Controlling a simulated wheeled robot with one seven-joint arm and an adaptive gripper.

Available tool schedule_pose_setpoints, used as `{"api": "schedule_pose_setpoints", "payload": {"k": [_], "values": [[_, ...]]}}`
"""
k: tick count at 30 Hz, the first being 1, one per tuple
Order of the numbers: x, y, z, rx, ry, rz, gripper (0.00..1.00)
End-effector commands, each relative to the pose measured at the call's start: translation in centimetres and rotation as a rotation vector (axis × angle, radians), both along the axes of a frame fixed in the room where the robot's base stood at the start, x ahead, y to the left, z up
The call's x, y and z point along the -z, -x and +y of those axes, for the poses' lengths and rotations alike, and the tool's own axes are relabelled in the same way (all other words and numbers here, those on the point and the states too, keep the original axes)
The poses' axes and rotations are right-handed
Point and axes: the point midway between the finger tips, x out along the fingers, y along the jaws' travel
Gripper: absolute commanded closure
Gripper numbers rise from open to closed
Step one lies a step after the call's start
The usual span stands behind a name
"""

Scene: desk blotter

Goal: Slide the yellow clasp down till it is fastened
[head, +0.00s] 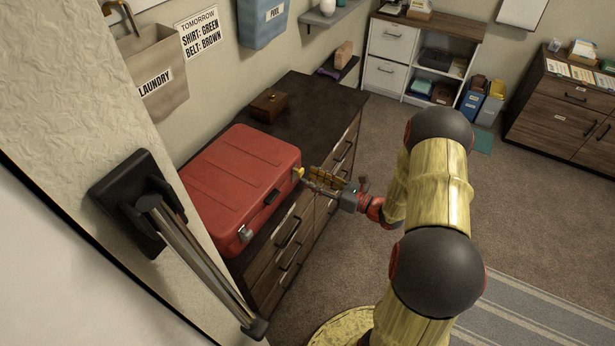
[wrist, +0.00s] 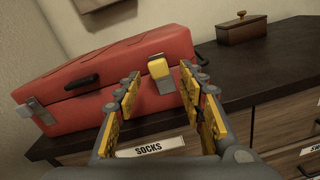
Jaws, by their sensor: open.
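The red case (head: 243,178) lies shut on the dark dresser top, its front toward me. The yellow clasp (wrist: 159,68) is on the right part of the case's front, near the lid's edge, with a grey metal plate below it. It also shows small in the head view (head: 299,172). My gripper (wrist: 162,84) is open and empty, its two yellow-padded fingers on either side of the clasp in the wrist view. In the head view my gripper (head: 312,181) is close to the clasp; I cannot tell whether it touches.
A grey clasp (wrist: 37,108) is at the case's left, and a dark handle (wrist: 82,82) is between the clasps. A small brown wooden box (wrist: 247,27) stands behind on the dresser top (head: 310,95). Dresser drawers with handles lie below my gripper.

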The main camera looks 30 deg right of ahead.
Motion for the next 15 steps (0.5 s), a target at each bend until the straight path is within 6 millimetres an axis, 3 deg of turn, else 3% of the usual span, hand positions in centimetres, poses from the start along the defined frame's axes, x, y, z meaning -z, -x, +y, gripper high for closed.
{"api": "schedule_pose_setpoints", "payload": {"k": [9,15], "values": [[0.0,5.4,-3.4,0.004,0.000,0.000,0.60],[0.0,7.5,-4.6,0.002,0.000,0.000,0.60]]}}
